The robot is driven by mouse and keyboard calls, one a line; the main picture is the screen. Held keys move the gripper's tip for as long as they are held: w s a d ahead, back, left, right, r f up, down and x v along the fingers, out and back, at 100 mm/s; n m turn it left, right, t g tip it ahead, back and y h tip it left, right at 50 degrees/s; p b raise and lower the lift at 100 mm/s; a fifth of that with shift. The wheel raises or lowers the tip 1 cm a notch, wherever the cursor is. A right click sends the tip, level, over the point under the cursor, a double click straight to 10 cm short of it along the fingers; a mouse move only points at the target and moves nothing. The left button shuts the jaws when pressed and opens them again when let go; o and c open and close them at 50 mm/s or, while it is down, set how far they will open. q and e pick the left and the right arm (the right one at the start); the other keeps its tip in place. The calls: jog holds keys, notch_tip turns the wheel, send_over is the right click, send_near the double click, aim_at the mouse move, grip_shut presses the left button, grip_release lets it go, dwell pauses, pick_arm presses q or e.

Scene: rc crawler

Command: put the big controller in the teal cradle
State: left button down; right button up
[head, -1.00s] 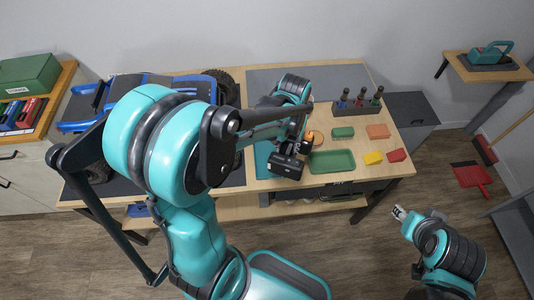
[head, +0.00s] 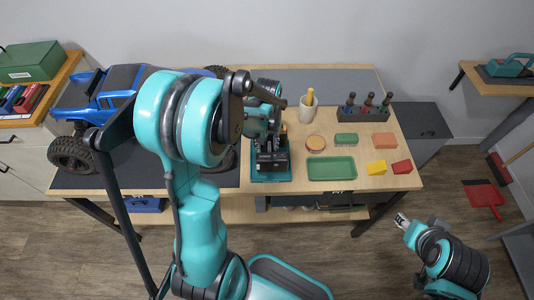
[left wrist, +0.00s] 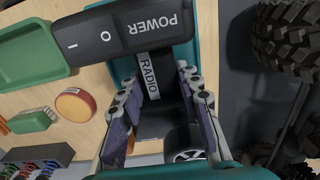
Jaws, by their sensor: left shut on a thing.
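The big controller (head: 272,160) is black, and its wide base marked POWER (left wrist: 125,32) shows in the left wrist view with a narrower part marked RADIO and a wheel. My left gripper (head: 270,140) is shut on it; in the left wrist view its fingers (left wrist: 155,100) lie on both sides of the narrower part. The teal cradle (head: 271,178) is directly under the controller, mostly hidden, with its front edge showing. It also shows in the left wrist view (left wrist: 208,30). I cannot tell whether the controller touches it. My right gripper (head: 402,219) hangs in front of the bench.
A blue crawler truck (head: 110,88) stands at the left, partly behind my arm.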

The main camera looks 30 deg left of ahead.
pick_arm(q)
jog(key=shift+f+b, duration=0.95)
jog(key=shift+f, duration=0.95)
jog(key=shift+f, duration=0.2)
jog(key=c, duration=1.1)
grip_release()
jog(key=shift+o, duration=0.2)
jog(key=shift+r, duration=0.1)
